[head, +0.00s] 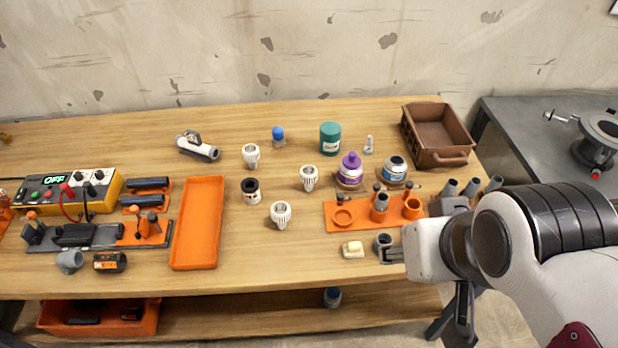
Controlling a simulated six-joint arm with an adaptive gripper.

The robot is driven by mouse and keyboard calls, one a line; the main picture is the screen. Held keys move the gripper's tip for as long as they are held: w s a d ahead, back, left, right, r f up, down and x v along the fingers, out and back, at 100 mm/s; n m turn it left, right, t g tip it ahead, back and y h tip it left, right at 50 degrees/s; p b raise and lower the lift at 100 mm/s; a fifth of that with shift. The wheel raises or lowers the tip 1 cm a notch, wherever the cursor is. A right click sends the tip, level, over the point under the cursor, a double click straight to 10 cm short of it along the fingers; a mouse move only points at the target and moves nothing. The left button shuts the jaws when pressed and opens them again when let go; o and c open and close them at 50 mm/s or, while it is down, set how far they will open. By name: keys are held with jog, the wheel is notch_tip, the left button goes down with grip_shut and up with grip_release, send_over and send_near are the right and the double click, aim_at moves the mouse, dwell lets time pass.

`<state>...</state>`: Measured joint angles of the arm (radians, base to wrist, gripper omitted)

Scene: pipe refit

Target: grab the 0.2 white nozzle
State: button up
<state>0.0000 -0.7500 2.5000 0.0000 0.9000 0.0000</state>
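Three white ribbed nozzles stand apart on the wooden table: one at the back left (251,155), one right of it (309,176) and one nearer the front (281,213).
An orange holder (335,222) with tools and cups stands between my gripper and the nozzles. A purple bottle (349,170), a teal jar (330,138) and a brown crate (437,137) stand behind. An orange tray (197,224) lies left. Bare wood surrounds the nozzles.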

jog(key=o, duration=0.4)
jog(key=shift+c, duration=0.2)
